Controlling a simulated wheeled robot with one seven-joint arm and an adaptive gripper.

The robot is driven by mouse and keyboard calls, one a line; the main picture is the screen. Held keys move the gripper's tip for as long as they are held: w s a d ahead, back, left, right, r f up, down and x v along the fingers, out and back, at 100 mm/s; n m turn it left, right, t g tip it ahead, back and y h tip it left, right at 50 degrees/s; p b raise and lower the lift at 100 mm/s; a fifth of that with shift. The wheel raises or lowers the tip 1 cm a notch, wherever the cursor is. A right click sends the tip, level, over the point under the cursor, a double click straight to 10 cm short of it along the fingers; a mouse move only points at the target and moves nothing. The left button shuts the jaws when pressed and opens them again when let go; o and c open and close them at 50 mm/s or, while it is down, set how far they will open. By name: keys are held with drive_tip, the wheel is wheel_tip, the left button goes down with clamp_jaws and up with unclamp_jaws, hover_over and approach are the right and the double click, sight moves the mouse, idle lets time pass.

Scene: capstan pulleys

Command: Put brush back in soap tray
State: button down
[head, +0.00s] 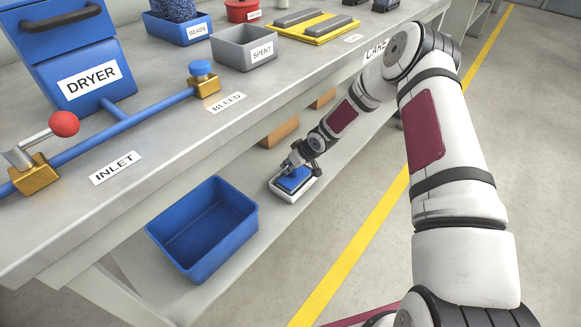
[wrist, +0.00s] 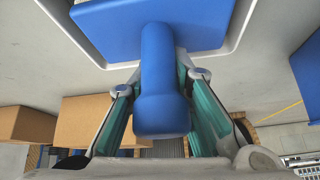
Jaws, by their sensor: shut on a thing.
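The brush (head: 294,177) has a wide blue block and a thick blue handle. In the wrist view the brush (wrist: 160,95) has its handle pointing toward the camera and its block at the top. My gripper (head: 297,162) is on the lower shelf, and in the wrist view the gripper (wrist: 162,76) is shut around the handle. The white soap tray (head: 291,197) lies on the shelf. Its rim frames the block in the wrist view (wrist: 88,46). The block is within the tray's outline; whether it touches the tray floor is hidden.
An open blue bin (head: 200,262) stands left of the tray on the lower shelf (head: 262,232). Cardboard boxes (head: 279,132) lie behind. The workbench top (head: 240,110) overhangs the shelf and carries the dryer (head: 75,60). Open floor (head: 350,290) lies at the right.

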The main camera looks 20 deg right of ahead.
drive_tip(key=shift+f, duration=0.2)
drive_tip(key=c, duration=1.4)
unclamp_jaws()
drive_tip(key=shift+c, duration=0.2)
drive_tip(key=shift+r, duration=0.1)
drive_tip(key=shift+r, duration=0.15)
drive_tip(key=p+v, duration=0.4)
drive_tip(key=v, duration=0.8)
drive_tip(key=shift+s+d, duration=0.1)
